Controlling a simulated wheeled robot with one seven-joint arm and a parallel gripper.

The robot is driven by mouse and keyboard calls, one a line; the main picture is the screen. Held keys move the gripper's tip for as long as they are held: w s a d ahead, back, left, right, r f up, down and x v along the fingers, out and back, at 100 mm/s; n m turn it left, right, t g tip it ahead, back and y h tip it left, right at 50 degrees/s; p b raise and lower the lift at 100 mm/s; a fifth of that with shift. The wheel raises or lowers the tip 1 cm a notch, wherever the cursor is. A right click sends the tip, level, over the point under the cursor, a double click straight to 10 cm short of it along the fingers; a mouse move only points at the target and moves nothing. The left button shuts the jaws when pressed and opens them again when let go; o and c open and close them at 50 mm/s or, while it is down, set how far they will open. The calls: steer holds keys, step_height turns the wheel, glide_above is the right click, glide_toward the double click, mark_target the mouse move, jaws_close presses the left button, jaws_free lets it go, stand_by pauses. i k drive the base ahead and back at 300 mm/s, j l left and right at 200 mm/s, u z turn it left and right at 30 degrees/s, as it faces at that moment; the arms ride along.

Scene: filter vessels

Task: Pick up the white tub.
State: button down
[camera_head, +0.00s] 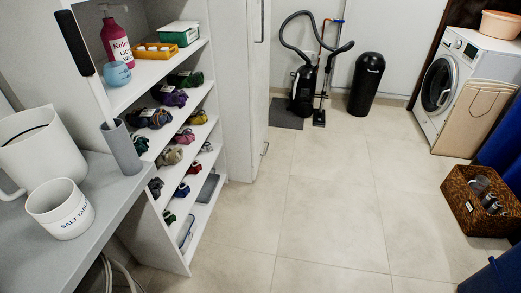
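A small white tub (60,208) with an open top and dark lettering that reads "SALT TA…" stands upright on the grey counter (95,245) at the left. A larger white vessel (38,145) with a handle and a label stands right behind it; their outlines overlap, and I cannot tell whether they touch. A grey cylindrical holder (121,148) with a long-handled brush stands to the right of both. My gripper is not in view.
An open shelf (185,143) with shoes stands beside the counter; its upper board holds a pink bottle (117,40) and an orange tray (155,52). A vacuum cleaner (303,90), black bin (367,84), washing machine (452,75) and wicker basket (472,217) surround clear tiled floor.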

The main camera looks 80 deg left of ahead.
mark_target(63, 209)
steer(key=u, duration=4.65)
steer(key=k+l, duration=0.15)
steer(key=l, duration=0.15)
steer(key=k+l, duration=0.1)
steer(key=l, duration=0.15)
